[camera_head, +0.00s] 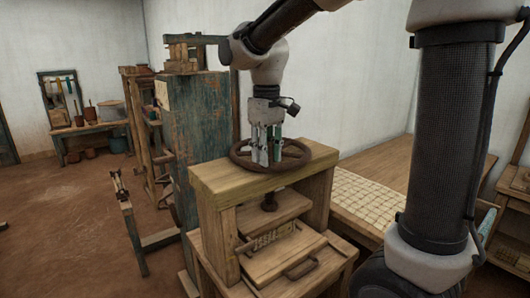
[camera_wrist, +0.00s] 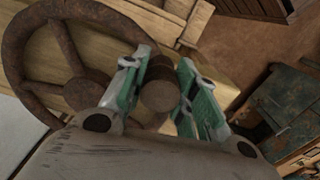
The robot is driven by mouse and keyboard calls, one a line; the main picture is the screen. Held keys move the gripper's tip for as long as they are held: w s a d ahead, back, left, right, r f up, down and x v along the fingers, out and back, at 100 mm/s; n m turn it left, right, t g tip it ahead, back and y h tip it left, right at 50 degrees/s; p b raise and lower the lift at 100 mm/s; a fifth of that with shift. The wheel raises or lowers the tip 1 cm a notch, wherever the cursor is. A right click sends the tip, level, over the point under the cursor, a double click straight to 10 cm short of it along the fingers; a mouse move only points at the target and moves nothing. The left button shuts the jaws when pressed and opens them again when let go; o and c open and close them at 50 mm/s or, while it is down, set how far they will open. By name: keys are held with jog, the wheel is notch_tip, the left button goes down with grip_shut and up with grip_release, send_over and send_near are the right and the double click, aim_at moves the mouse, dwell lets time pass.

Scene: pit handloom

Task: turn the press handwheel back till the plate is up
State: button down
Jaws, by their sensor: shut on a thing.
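The press handwheel (camera_head: 303,157) is a rusty brown spoked wheel lying flat on top of the wooden press frame (camera_head: 240,178). It fills the left of the wrist view (camera_wrist: 68,45). My gripper (camera_head: 265,160) points down at the wheel. Its green and grey fingers (camera_wrist: 160,95) are shut on the wheel's round brown knob (camera_wrist: 158,75), one finger on each side. The press plate (camera_head: 275,213) is a wooden board under the screw (camera_head: 269,202), inside the frame. A light patterned strip (camera_head: 265,239) shows below the plate, above the lower board with a handle (camera_head: 300,268).
A tall worn blue-green wooden post (camera_head: 203,140) stands close left of the press. A table with a pale gridded cloth (camera_head: 370,195) is at the right. A bench with pots (camera_head: 95,128) stands at the back left.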

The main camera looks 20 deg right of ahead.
aim_at(304, 157)
jog(key=d+n, duration=0.2)
jog(key=shift+s+d+n, duration=0.25)
jog(key=shift+s+n, duration=0.05)
jog(key=shift+s, duration=0.1)
jog(key=d+n, duration=0.5)
jog(key=shift+w+d, duration=0.1)
jog(key=shift+d, duration=0.1)
jog(key=d+n, duration=0.2)
jog(key=shift+w+n, duration=0.3)
jog(key=shift+w, duration=0.1)
jog(key=shift+w+d+n, duration=0.5)
jog(key=shift+d+n, duration=0.3)
jog(key=shift+n, duration=0.2)
